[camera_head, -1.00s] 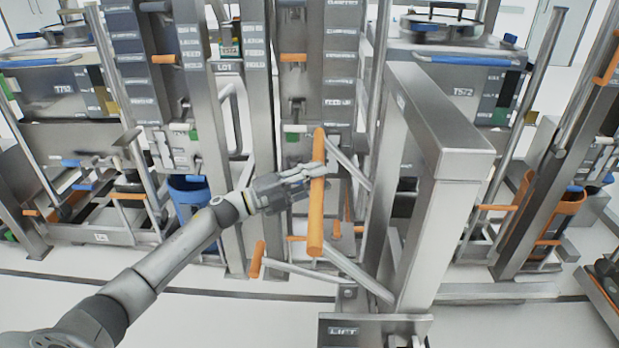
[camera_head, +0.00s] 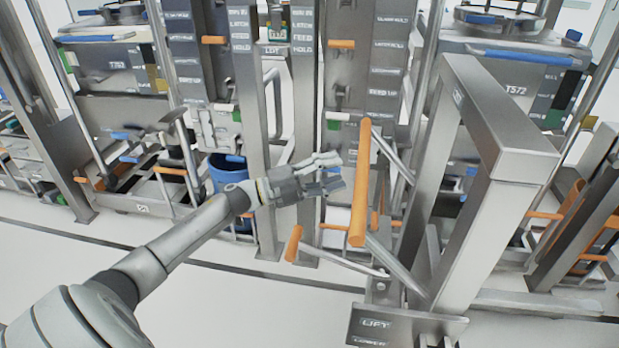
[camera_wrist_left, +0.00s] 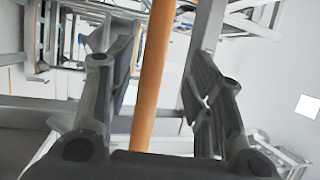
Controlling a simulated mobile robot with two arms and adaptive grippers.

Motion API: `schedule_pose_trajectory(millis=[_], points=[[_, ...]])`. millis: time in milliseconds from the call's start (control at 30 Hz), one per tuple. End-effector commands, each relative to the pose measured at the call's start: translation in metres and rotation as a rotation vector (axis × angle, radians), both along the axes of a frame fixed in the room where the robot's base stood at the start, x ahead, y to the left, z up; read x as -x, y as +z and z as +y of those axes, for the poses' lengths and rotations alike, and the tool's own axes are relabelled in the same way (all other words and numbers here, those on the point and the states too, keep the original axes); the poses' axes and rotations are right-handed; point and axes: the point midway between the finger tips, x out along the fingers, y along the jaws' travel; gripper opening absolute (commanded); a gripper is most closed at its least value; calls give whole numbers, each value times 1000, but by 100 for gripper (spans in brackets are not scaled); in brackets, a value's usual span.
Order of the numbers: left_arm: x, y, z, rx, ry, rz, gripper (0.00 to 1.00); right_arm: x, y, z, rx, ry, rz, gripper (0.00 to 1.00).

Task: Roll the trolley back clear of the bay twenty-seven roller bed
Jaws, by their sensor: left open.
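The trolley appears to be the steel frame (camera_head: 462,190) at right of centre in the head view, with a plate marked LIFT (camera_head: 405,328) low at its front. Its long orange handle bar (camera_head: 360,190) stands steeply tilted on the frame's left side. My left gripper (camera_head: 338,172) is open and empty, just left of the bar, with a small gap between fingertips and bar. In the left wrist view the bar (camera_wrist_left: 152,75) runs up the picture between the two open fingers (camera_wrist_left: 155,85). My right gripper is out of view.
Steel racks with labelled posts (camera_head: 270,130) stand close behind. Bins marked T572 (camera_head: 510,85) stand at the back right. A blue bucket (camera_head: 228,175) is behind my left arm. A shorter orange lever (camera_head: 293,244) sticks out below the gripper. The floor (camera_head: 230,315) in front is clear.

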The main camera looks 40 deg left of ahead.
Motion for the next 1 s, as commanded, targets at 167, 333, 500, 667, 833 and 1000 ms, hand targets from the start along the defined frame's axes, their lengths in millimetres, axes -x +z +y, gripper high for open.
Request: schedule_pose_trajectory(millis=[167, 333, 500, 667, 833, 1000], points=[[24, -6, 21, 0, 0, 3, 48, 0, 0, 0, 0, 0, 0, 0], [38, -10, 33, 1, -1, 0, 48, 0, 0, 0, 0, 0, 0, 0], [44, -10, 39, 1, -1, -2, 48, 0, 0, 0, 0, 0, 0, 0], [45, -10, 39, 1, -1, -3, 48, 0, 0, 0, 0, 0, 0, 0], [44, -10, 39, 3, 0, -2, 40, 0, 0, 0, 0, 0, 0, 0], [39, -20, 32, 53, 56, 32, 18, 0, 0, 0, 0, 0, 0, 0]])
